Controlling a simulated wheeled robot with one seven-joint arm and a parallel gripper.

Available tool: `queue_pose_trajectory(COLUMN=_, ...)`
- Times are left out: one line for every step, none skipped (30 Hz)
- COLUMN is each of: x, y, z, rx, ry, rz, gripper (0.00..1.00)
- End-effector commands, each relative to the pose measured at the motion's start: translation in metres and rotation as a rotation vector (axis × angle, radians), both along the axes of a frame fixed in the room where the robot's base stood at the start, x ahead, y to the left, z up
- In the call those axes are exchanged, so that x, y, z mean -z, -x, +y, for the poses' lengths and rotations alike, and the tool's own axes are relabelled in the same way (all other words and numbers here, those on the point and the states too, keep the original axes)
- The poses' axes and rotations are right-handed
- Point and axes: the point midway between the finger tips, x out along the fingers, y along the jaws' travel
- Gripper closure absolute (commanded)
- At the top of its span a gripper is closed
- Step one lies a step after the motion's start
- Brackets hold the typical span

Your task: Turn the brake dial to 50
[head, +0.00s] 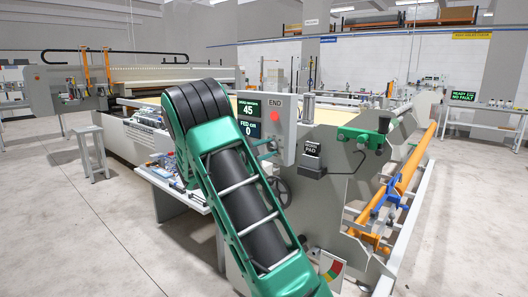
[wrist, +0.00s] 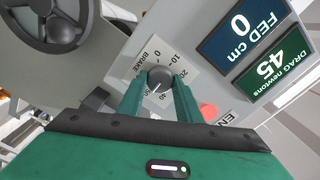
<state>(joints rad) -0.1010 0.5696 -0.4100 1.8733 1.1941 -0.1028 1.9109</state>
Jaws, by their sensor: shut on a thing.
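The brake dial (wrist: 160,73) is a dark round knob on a pale scale plate marked BRAKE, seen upside down in the wrist view. My gripper (wrist: 161,84) has its two green fingers closed on either side of the dial. A white pointer line on the dial points to the lower left, near the 40 mark. The drag display (wrist: 265,67) reads 45 newtons, and the fed display (wrist: 241,22) reads 0 cm. In the head view the drag display (head: 248,107) also reads 45.
A red button (wrist: 208,112) sits close to the right finger. A dark handwheel (wrist: 58,30) is at the upper left of the wrist view. In the head view, a grey control box (head: 283,122) and an orange roller (head: 410,165) stand right of my arm.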

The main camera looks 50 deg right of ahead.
Motion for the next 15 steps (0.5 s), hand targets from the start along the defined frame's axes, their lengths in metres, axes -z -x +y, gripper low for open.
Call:
queue_pose_trajectory(x=0.0061, y=-0.0011, z=0.0014, rx=-0.003, ry=-0.011, rz=0.006, gripper=0.91)
queue_pose_trajectory(x=0.0061, y=-0.0011, z=0.0014, rx=-0.003, ry=-0.011, rz=0.006, gripper=0.91)
queue_pose_trajectory(x=0.0062, y=-0.0012, z=0.0014, rx=-0.003, ry=-0.011, rz=0.006, gripper=0.91)
queue_pose_trajectory(x=0.0062, y=-0.0012, z=0.0014, rx=-0.003, ry=-0.01, rz=0.007, gripper=0.91)
queue_pose_trajectory(x=0.0062, y=-0.0012, z=0.0014, rx=-0.003, ry=-0.01, rz=0.007, gripper=0.91)
queue_pose_trajectory(x=0.0062, y=-0.0012, z=0.0014, rx=-0.003, ry=-0.01, rz=0.007, gripper=0.91)
queue_pose_trajectory(x=0.0062, y=-0.0012, z=0.0015, rx=-0.003, ry=-0.01, rz=0.007, gripper=0.91)
queue_pose_trajectory(x=0.0062, y=-0.0012, z=0.0015, rx=-0.003, ry=-0.01, rz=0.007, gripper=0.91)
queue_pose_trajectory(x=0.0062, y=-0.0013, z=0.0015, rx=-0.003, ry=-0.01, rz=0.007, gripper=0.64)
queue_pose_trajectory(x=0.0059, y=-0.0012, z=0.0014, rx=-0.003, ry=-0.01, rz=0.007, gripper=0.56)
queue_pose_trajectory(x=0.0055, y=-0.0011, z=0.0013, rx=-0.003, ry=-0.009, rz=0.007, gripper=0.5)
queue_pose_trajectory(x=0.0049, y=-0.0009, z=0.0012, rx=-0.003, ry=-0.008, rz=0.006, gripper=0.5)
queue_pose_trajectory(x=0.0044, y=-0.0009, z=0.0011, rx=-0.002, ry=-0.008, rz=0.006, gripper=0.5)
queue_pose_trajectory(x=0.0039, y=-0.0008, z=0.001, rx=-0.003, ry=-0.007, rz=0.005, gripper=0.5)
queue_pose_trajectory(x=0.0035, y=-0.0007, z=0.0009, rx=-0.002, ry=-0.006, rz=0.005, gripper=0.5)
